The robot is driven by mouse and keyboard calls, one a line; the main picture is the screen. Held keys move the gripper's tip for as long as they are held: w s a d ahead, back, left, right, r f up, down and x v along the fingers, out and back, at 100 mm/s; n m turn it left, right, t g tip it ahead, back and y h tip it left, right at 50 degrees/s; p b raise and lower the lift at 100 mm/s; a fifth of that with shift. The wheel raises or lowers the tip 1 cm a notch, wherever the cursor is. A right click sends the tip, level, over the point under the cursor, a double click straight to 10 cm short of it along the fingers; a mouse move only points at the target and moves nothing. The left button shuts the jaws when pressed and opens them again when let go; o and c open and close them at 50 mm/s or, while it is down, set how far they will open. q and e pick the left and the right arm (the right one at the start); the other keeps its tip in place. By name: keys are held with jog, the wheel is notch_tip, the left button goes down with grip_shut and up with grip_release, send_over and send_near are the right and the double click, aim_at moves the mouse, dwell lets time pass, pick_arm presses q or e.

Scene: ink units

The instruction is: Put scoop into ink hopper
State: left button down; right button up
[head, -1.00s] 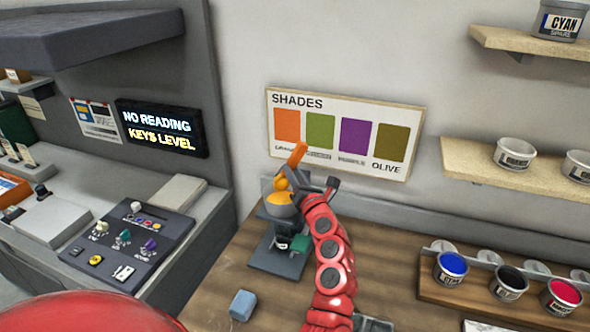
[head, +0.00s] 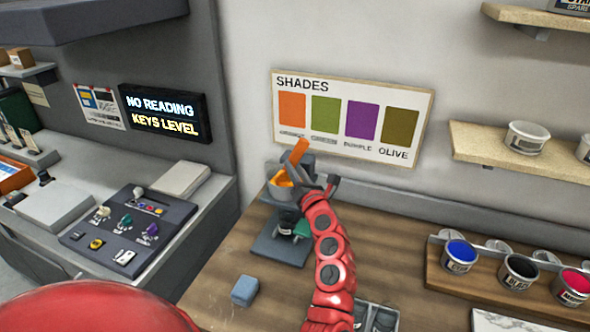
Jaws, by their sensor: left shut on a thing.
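My left gripper (head: 318,185) is shut on an orange scoop (head: 298,152), whose handle tilts up to the right. The scoop's lower end is at the mouth of the grey ink hopper (head: 284,195), a bowl-like cup on a dark stand (head: 278,247) on the wooden bench. Orange shows at the hopper's mouth; I cannot tell how deep the scoop reaches or whether it touches the rim. The gripper hides part of the hopper's right side. My right gripper is not in view.
A blue-grey block (head: 244,290) lies on the bench in front of the stand. A control panel (head: 128,232) stands to the left. A rack (head: 440,273) with blue, black and red ink pots is at the right. The middle bench right of my arm is mostly clear.

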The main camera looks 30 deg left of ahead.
pick_arm(q)
notch_tip(320, 180, up, 11)
jog(key=p, duration=0.7)
jog(key=shift+f, duration=0.1)
jog(key=shift+d, duration=0.1)
dwell(0.4)
